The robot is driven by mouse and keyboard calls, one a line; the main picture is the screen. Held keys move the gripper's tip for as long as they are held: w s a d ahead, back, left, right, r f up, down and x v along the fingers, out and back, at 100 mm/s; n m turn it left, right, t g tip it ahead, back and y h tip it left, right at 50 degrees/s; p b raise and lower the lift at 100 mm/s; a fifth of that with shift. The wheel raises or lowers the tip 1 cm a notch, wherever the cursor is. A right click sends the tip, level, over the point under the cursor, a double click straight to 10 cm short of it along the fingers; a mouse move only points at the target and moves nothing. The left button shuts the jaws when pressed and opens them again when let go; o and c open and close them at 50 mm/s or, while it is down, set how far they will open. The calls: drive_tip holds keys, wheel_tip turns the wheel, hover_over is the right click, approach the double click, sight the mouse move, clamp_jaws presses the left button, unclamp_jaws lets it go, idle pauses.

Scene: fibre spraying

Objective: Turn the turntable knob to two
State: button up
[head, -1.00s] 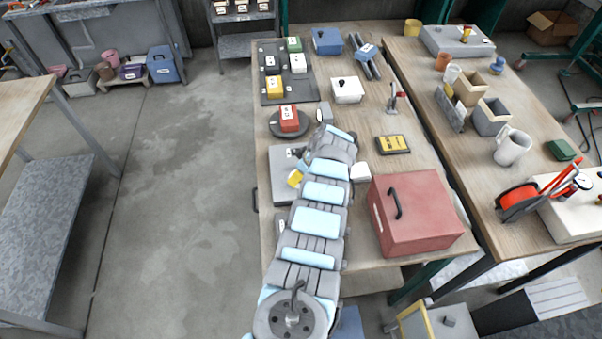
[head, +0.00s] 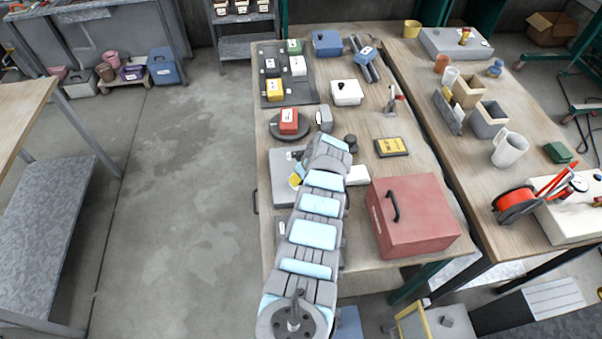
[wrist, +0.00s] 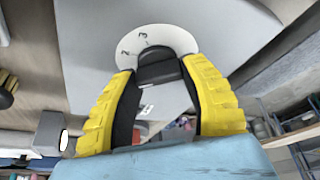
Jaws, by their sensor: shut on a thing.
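In the wrist view a black knob (wrist: 158,72) stands on a white dial (wrist: 180,38) marked with digits; a 2 and a 3 are readable. My gripper (wrist: 160,67) has its yellow fingers on both sides of the knob and is shut on it. The dial sits on a grey panel, seen in the head view as a grey box (head: 279,180) at the table's left edge. There my arm hides the knob and most of the gripper. The turntable (head: 275,134) is a dark round disc behind the box, carrying a red block (head: 289,120).
A large red box (head: 415,220) stands right of my arm. A yellow-and-black device (head: 391,146) lies behind it. A dark tray (head: 310,92) with several coloured blocks is at the back left. A white box with a black knob (head: 346,92) stands beside the tray.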

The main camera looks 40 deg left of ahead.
drive_tip(key=m+t+p, duration=0.1)
drive_tip(key=m+p, duration=0.2)
drive_tip(key=m, duration=0.1)
drive_tip(key=shift+s+t, duration=0.1)
drive_tip(key=shift+t, duration=0.2)
drive_tip(key=shift+f+m+t+h+p, duration=0.1)
drive_tip(key=shift+m+t+h+p, duration=0.15)
drive_tip(key=shift+m+p, duration=0.4)
drive_tip(key=shift+m+t+h+p, duration=0.2)
drive_tip(key=shift+m+t+h, duration=0.05)
drive_tip(key=shift+m, duration=0.7)
drive_tip(key=o, duration=1.2)
drive_tip(key=shift+r, duration=0.2)
drive_tip(key=shift+v, duration=5.8)
